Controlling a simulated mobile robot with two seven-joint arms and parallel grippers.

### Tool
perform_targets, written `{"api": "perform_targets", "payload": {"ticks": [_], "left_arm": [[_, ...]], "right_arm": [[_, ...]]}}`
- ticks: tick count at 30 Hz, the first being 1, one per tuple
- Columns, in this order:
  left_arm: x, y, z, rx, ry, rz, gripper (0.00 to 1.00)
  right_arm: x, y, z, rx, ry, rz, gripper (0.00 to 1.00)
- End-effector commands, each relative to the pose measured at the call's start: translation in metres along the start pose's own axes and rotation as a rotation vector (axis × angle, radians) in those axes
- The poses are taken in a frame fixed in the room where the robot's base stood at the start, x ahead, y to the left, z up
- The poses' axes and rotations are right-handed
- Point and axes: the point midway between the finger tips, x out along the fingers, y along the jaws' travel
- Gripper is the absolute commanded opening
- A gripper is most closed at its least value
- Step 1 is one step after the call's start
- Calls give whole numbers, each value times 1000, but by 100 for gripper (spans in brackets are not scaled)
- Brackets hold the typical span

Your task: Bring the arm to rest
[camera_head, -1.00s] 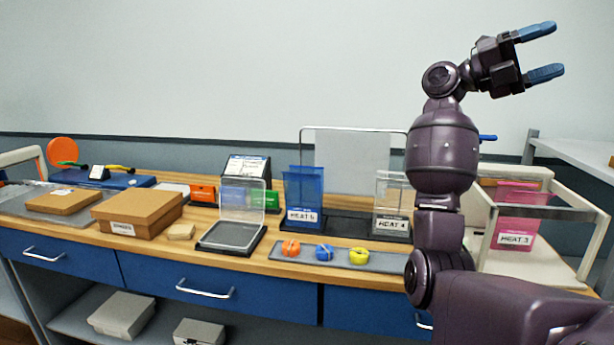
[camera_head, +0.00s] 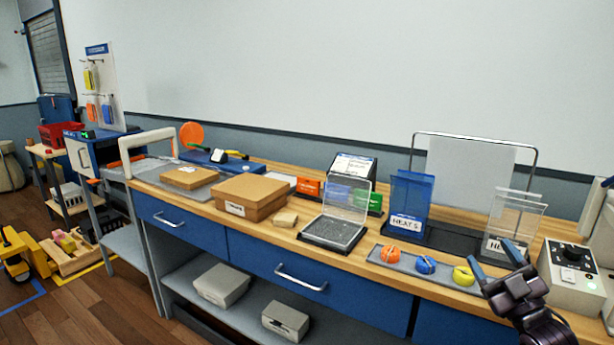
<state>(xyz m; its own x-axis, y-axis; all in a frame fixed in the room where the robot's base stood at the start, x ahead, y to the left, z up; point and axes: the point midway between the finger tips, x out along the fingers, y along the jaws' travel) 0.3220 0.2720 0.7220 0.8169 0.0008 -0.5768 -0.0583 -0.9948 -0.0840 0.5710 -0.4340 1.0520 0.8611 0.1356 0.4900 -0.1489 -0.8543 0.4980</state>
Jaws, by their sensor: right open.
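My right gripper (camera_head: 496,262) is at the lower right of the head view, with blue fingertips and a dark purple body. Its jaws are open and nothing is between them. It shows in front of the bench's right part, close to the yellow strap roll (camera_head: 463,276) in the picture; I cannot tell the gap in depth. Only the gripper and wrist end of this arm show; the rest is out of the frame. My left gripper is not in view.
A wooden bench holds a grey tray (camera_head: 405,264) with orange and blue (camera_head: 426,265) rolls, clear stands, a grey control box (camera_head: 571,275), an open clear-lidded case (camera_head: 334,232) and a cardboard box (camera_head: 250,197).

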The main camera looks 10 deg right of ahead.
Motion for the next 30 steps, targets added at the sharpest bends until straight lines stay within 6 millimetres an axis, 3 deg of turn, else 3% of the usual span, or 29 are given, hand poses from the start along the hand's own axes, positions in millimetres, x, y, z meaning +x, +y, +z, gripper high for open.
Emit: {"api": "perform_targets", "payload": {"ticks": [1,6,10,15,21,27,30], "left_arm": [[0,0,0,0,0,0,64],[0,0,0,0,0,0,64],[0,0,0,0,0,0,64],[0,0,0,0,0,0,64],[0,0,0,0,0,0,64],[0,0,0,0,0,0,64],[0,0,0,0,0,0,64]], "right_arm": [[-24,-19,15,8,-84,-56,64],[-104,-74,55,36,-354,-214,64],[-173,-109,74,54,-555,-317,64],[-255,-139,83,68,-777,-415,64],[-324,-159,80,75,-957,-484,64],[-381,-172,71,79,-1104,-534,64],[-375,-184,68,131,-1098,-490,64]]}}
